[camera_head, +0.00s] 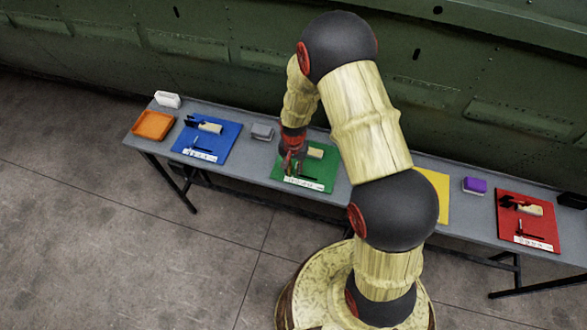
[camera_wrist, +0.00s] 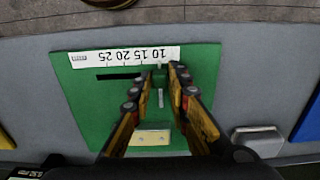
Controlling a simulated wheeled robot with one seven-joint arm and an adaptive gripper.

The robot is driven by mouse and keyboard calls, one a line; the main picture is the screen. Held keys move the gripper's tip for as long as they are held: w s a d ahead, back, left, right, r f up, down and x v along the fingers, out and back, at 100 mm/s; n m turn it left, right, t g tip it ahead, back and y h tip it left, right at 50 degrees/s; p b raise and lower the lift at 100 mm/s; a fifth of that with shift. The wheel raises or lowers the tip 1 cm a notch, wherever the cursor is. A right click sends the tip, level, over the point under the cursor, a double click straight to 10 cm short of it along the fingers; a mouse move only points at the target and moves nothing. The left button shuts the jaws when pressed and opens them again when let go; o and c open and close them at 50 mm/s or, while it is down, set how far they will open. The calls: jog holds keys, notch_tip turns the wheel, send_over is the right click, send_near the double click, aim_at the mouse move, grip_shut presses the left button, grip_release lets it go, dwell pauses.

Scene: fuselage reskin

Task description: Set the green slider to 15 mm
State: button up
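The green board (camera_head: 318,184) lies on the long grey table, and it fills much of the wrist view (camera_wrist: 85,110). A white scale strip (camera_wrist: 95,60) with numbers up to 25 runs along its edge, upside down in the wrist view. A dark slot (camera_wrist: 118,76) lies beside the strip. My gripper (camera_wrist: 162,70) points down over the board near the strip, its fingertips apart. A small grey piece shows between the fingertips; I cannot tell whether it is the slider's knob or whether they touch it. The slider's reading cannot be made out.
A pale yellow block (camera_wrist: 150,137) is on the green board. A grey box (camera_head: 262,131) stands beside it. Blue (camera_head: 222,143), yellow (camera_head: 436,190) and red (camera_head: 510,230) boards lie along the table, with an orange tray (camera_head: 153,125) and a purple box (camera_head: 474,185). A green fuselage wall stands behind.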

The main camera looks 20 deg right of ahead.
grip_shut()
dwell(0.3)
jog(key=shift+s+d, duration=0.7)
jog(key=shift+d, duration=0.3)
jog(key=shift+o, duration=2.4)
grip_release()
notch_tip(320, 180, up, 12)
